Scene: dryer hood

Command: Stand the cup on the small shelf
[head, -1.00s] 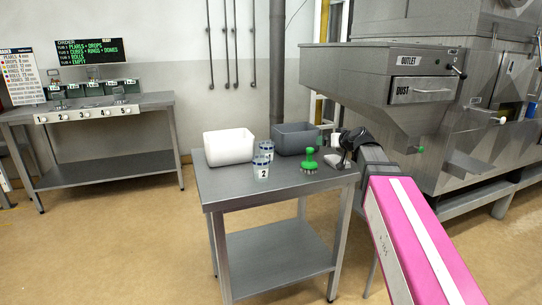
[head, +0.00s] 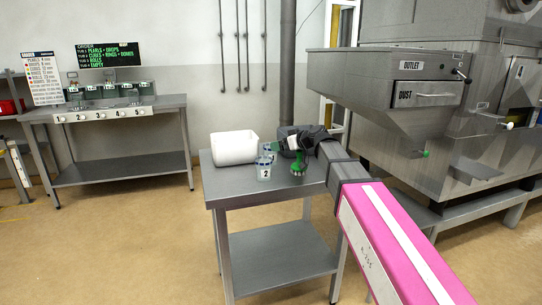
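A clear cup marked 2 (head: 264,171) stands upright on the grey work table. A second clear cup behind it is mostly hidden. My gripper (head: 277,148) is over the table's back part, just above and behind the marked cup and beside the green-handled brush (head: 298,165). Its fingers are small and overlap the things behind, so I cannot tell whether they are open or touching a cup. I cannot pick out the small shelf with certainty.
A white bin (head: 234,148) stands at the table's back left. A dark grey bin (head: 287,131) is partly hidden behind my arm. The table's front left top (head: 228,188) is clear. The steel dryer hood (head: 395,95) stands at right. A bench with numbered tubs (head: 110,113) is at far left.

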